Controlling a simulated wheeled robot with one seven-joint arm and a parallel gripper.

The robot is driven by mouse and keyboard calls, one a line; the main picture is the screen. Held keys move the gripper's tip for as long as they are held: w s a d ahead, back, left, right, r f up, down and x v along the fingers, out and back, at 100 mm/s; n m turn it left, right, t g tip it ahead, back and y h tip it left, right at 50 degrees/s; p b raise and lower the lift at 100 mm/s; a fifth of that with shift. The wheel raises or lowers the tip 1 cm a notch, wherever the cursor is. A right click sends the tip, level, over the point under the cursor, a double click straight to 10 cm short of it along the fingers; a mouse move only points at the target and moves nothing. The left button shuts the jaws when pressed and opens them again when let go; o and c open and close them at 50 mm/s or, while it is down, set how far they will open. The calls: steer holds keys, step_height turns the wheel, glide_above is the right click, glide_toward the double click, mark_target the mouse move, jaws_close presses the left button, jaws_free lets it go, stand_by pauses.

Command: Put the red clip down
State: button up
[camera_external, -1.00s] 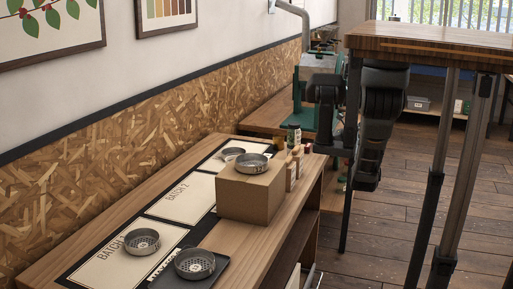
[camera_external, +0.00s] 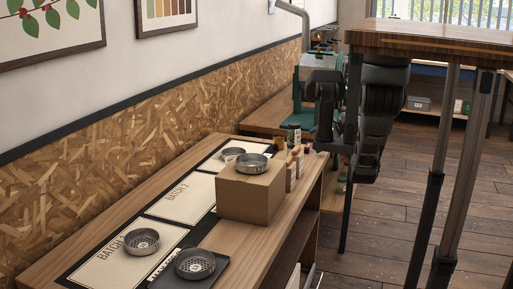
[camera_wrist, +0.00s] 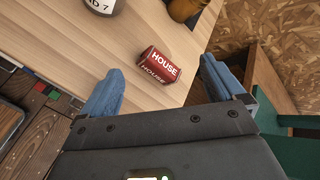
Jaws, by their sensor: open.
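A red piece marked HOUSE (camera_wrist: 154,66), which I take for the red clip, lies on its side on the pale wooden table (camera_wrist: 150,30) in the wrist view. My gripper (camera_wrist: 161,66) is open. Its two blue fingers stand wide apart, one on each side of the red piece, with a clear gap to each; nothing is held. In the external view my dark arm hangs at the far end of the table, and I cannot make out the fingers there. The red piece is too small to tell in that view.
A white-labelled container (camera_wrist: 103,5) and an amber jar (camera_wrist: 183,9) stand near the red piece. A cardboard box (camera_external: 250,197) with a metal dish (camera_external: 251,162) on top stands on the table. A dark tray (camera_external: 215,274) is at the front. The table's edge is close to the left finger.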

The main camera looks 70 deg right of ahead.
mark_target(309, 145)
steer(key=n, duration=0.2)
steer(key=n+g, duration=0.1)
steer(key=n, duration=0.1)
steer(key=r+n, duration=0.1)
steer(key=n, duration=0.1)
steer(key=shift+w+n+g, duration=0.3)
steer(key=shift+w, duration=0.1)
steer(key=n, duration=0.2)
steer(key=n+g+p, duration=0.1)
steer(key=n, duration=0.1)
steer(key=shift+w+r, duration=0.15)
steer(key=shift+r, duration=0.2)
steer(key=n, duration=0.1)
steer(key=n+g, duration=0.1)
steer(key=n, duration=0.1)
steer(key=shift+r, duration=0.25)
steer(key=shift+w+d+f+n+g+h+p, duration=0.15)
steer(key=shift+w+f+n+g+p, duration=0.5)
steer(key=shift+n, duration=1.3)
steer(key=shift+w+d+f+n+g+h+p, duration=0.1)
steer(key=shift+w+f+n+g, duration=0.25)
steer(key=shift+f+n, duration=1.1)
steer(key=shift+w+d+f+n+g+h+p, duration=0.15)
steer(key=shift+w+f+n+g+p, duration=0.3)
steer(key=shift+n, duration=1.95)
steer(key=shift+r, duration=0.1)
steer(key=shift+c, duration=0.4)
steer(key=c, duration=1.1)
